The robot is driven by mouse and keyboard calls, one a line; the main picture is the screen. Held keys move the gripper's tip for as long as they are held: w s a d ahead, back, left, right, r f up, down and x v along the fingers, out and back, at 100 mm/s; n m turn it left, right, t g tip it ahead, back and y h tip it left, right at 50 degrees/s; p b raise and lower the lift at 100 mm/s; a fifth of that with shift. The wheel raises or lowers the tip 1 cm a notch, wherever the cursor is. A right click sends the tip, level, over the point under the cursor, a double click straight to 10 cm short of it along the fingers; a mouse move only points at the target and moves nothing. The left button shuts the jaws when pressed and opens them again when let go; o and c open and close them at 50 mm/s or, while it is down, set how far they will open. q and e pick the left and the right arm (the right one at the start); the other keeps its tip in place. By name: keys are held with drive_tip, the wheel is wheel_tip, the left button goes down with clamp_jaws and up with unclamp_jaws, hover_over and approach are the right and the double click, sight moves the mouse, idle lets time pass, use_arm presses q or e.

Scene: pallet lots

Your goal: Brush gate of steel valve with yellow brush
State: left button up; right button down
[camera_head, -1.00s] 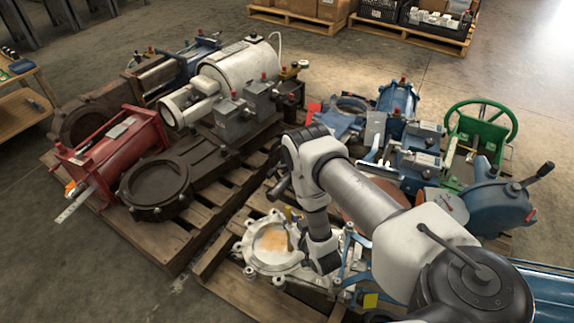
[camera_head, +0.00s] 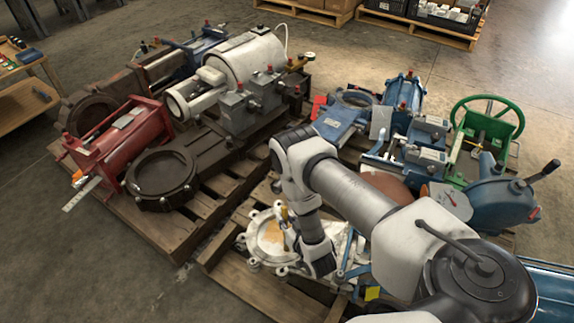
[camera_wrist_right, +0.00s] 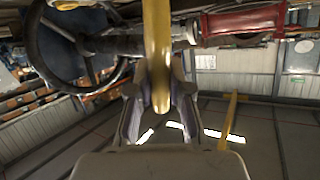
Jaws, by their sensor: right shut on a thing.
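The steel valve (camera_head: 256,243) lies on a pallet at the lower middle of the head view. It has a pale round body with bolt lugs and an orange-brown patch on its round gate (camera_head: 270,238). My right arm covers its right side. My right gripper (camera_head: 291,232) is over the gate, small and partly hidden by my wrist. It is shut on the yellow brush (camera_head: 284,213), whose handle (camera_wrist_right: 157,55) stands between the fingers in the right wrist view. The brush's lower end is hidden, so contact with the gate cannot be told. My left gripper is not in view.
A dark round valve (camera_head: 161,176) and a red actuator (camera_head: 118,145) stand on the pallet to the left. A blue valve body (camera_head: 492,200) and a green handwheel (camera_head: 487,118) stand to the right. Bare pallet boards (camera_head: 250,286) show in front.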

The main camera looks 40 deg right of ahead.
drive_tip(key=shift+w+a, duration=0.25)
drive_tip(key=shift+w, duration=0.05)
drive_tip(key=shift+s+d, duration=0.5)
drive_tip(key=shift+w+a+p, duration=0.35)
drive_tip(key=shift+w+a, duration=0.6)
drive_tip(key=shift+w, duration=0.2)
idle(0.6)
